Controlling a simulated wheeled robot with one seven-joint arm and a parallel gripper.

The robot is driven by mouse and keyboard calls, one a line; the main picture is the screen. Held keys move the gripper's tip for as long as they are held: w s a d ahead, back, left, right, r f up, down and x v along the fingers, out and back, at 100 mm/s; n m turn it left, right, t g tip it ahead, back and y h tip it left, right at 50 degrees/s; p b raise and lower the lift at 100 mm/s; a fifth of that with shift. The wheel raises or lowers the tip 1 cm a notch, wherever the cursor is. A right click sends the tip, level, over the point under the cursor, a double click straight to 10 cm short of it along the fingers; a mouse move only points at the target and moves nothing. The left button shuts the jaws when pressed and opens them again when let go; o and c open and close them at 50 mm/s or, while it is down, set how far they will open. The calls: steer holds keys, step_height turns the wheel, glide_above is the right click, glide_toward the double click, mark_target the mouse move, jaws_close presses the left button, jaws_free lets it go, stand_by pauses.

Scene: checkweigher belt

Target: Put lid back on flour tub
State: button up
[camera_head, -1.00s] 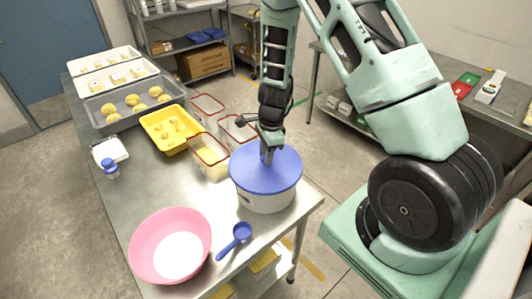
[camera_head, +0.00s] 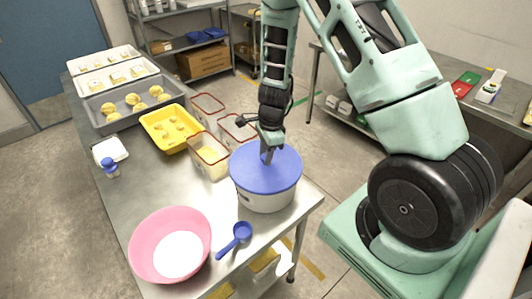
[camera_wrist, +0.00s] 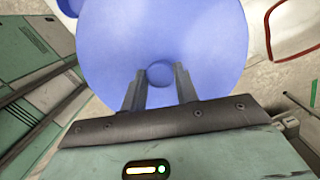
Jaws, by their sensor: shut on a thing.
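The blue round lid (camera_head: 283,177) lies over the top of the white flour tub (camera_head: 266,201) near the right end of the steel table. From the head view it covers the tub's mouth and looks about level; whether it is fully seated I cannot tell. My gripper (camera_head: 267,157) points down over the lid, shut on its small central knob. In the wrist view my gripper (camera_wrist: 158,82) has its fingers either side of the round blue knob (camera_wrist: 160,73), with the lid (camera_wrist: 205,45) filling the view behind. The tub's inside is hidden.
A blue scoop (camera_head: 236,238) and a pink bowl (camera_head: 150,235) with white contents stand in front and left of the tub. Clear red-rimmed containers (camera_head: 209,158) stand close behind it. A yellow tray (camera_head: 168,129) and dough trays lie farther back. The table's middle is clear.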

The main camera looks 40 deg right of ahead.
stand_by(0.4)
steer(key=o, duration=1.6)
steer(key=shift+r, duration=0.1)
steer(key=shift+r+p, duration=3.15)
steer(key=shift+r, duration=0.25)
steer(key=shift+c, duration=0.5)
jaws_close()
